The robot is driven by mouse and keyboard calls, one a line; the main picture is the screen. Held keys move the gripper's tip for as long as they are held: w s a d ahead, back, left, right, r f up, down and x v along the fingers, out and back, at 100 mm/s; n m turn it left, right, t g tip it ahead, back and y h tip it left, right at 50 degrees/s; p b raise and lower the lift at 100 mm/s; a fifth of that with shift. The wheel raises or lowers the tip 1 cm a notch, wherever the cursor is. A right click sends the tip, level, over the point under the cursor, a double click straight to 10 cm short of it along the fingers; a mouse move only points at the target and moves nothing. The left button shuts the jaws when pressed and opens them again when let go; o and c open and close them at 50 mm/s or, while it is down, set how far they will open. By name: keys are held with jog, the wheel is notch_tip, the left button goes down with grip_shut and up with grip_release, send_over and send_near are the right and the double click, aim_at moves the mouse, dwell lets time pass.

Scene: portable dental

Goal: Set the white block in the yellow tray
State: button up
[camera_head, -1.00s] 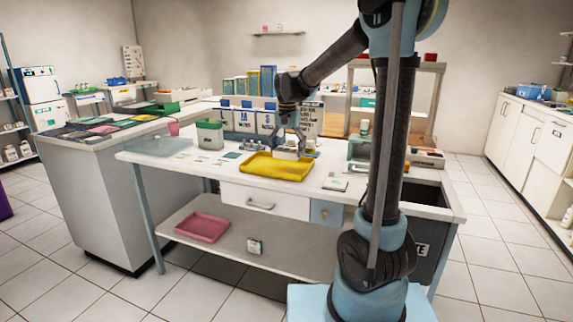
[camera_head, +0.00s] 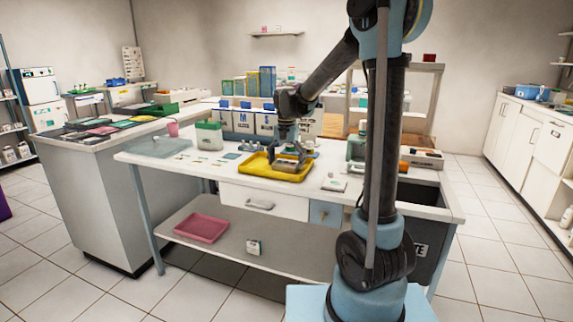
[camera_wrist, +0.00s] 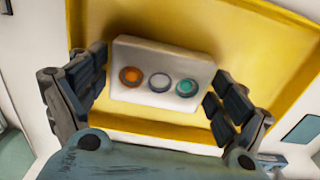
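The white block (camera_wrist: 160,65) has an orange, a white and a teal round button on its face. In the wrist view it sits between the two dark fingers of my gripper (camera_wrist: 160,77), which are closed against its sides. The yellow tray (camera_wrist: 210,25) fills the area behind the block. In the head view my gripper (camera_head: 288,158) points down over the yellow tray (camera_head: 279,175), with the block low inside the tray's outline. I cannot tell whether the block touches the tray floor.
The white table (camera_head: 230,174) carries a green-lidded canister (camera_head: 209,136) left of the tray and white boxes behind it. A greenish bottle (camera_head: 357,145) stands to the right. A pink tray (camera_head: 202,228) lies on the lower shelf.

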dwell(0.4)
notch_tip(320, 180, up, 12)
jog(key=s+d+f+n, duration=0.1)
jog(key=s+d, duration=0.7)
jog(key=s+d+f+n+t, duration=0.1)
jog(key=s+d+f, duration=0.5)
jog(key=s+f, duration=0.3)
jog(key=s+d+f+n+t, duration=0.1)
jog(key=s+d+f, duration=0.5)
jog(key=s, duration=0.8)
notch_tip(320, 180, down, 3)
jog(key=shift+s+d+f+n, duration=0.2)
jog(key=shift+d+n, duration=0.15)
jog(key=shift+n, duration=0.25)
